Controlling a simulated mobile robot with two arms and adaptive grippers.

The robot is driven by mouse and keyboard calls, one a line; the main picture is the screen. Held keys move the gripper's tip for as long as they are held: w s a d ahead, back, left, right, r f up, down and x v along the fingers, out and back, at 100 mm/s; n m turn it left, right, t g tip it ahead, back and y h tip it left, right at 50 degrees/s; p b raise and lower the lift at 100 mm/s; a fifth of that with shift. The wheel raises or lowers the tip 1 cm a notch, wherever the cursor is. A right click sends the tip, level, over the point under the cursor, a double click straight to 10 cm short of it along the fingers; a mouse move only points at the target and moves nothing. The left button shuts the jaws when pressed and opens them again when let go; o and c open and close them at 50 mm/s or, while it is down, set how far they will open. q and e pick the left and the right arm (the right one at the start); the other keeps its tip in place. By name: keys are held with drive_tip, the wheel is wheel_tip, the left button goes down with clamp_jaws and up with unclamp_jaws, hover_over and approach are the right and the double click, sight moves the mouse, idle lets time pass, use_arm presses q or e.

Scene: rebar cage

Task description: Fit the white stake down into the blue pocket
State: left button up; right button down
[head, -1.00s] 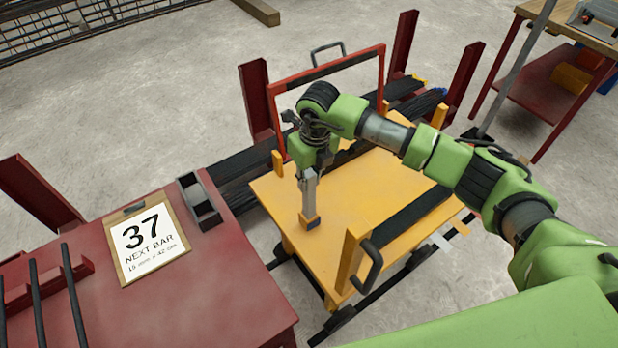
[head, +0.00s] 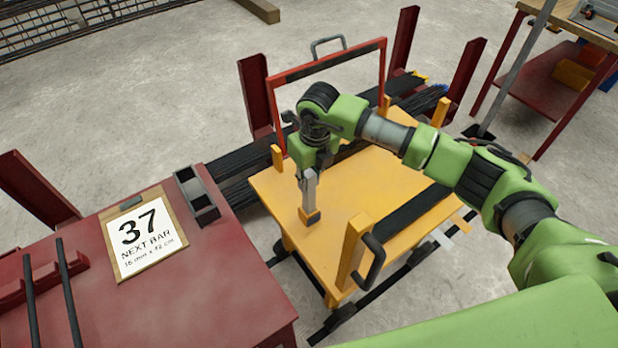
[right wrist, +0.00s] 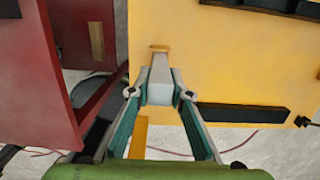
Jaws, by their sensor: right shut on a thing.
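My right gripper (head: 309,172) is shut on the white stake (head: 310,191), which points downward over the yellow cart top. The stake's lower end shows an orange band and a small dark blue face, close above or touching the cart top; I cannot tell which. In the right wrist view the stake (right wrist: 160,82) sits between the fingers, with orange at its far end. I cannot make out the blue pocket for certain. My left gripper is not in view.
The yellow cart (head: 350,205) has short orange posts at its corners, a red frame (head: 325,68) at the back and a black handle (head: 371,262) in front. A red table (head: 215,290) at left holds a clipboard (head: 148,232), a grey tray (head: 196,194) and dark bars.

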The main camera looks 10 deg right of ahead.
drive_tip(key=shift+f, duration=0.15)
drive_tip(key=c, duration=1.8)
unclamp_jaws()
drive_tip(key=r, duration=0.4)
drive_tip(key=s+r, duration=0.1)
drive_tip(key=r, duration=0.7)
drive_tip(key=shift+s+d, duration=0.2)
drive_tip(key=shift+d, duration=0.1)
drive_tip(key=shift+s+f, duration=0.1)
